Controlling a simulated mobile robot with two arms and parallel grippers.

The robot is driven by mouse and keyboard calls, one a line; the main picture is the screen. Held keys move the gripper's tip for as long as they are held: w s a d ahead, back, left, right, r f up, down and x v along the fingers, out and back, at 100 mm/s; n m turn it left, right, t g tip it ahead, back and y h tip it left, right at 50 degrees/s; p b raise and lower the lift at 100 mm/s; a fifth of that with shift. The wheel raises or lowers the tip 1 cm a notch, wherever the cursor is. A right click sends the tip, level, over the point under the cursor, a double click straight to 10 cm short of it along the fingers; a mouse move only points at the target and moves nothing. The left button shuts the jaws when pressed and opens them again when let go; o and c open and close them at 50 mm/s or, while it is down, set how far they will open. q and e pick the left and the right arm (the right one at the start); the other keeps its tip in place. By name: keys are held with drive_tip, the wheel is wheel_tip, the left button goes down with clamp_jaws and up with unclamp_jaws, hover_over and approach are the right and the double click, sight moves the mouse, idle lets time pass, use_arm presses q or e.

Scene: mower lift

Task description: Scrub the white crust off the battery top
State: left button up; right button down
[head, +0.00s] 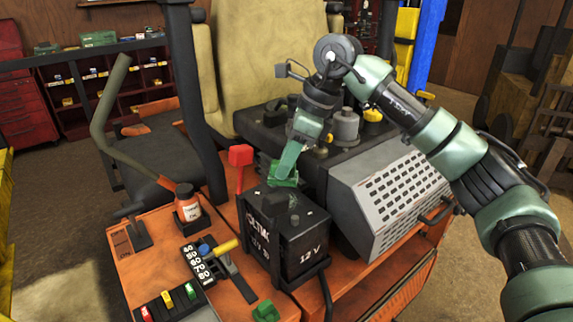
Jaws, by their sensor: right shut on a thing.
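The black battery (305,243), marked 12 V, stands upright on the orange deck of the mower. Its dark top carries a raised black block (274,201). Only tiny pale specks show on the top; I cannot make out a clear patch of white crust. My right gripper (285,178) points down at the back edge of the battery top. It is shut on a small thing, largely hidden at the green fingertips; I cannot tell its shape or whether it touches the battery. My left gripper is not in view.
A red upright piece (241,156) stands just behind the battery. A perforated grey cover (386,198) stands close on the right, the seat (250,52) behind.

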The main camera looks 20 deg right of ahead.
sight(279, 162)
drive_tip(key=shift+r, duration=0.2)
drive_tip(key=shift+r+p, duration=1.1)
drive_tip(key=shift+r, duration=0.45)
drive_tip(key=shift+f, duration=0.1)
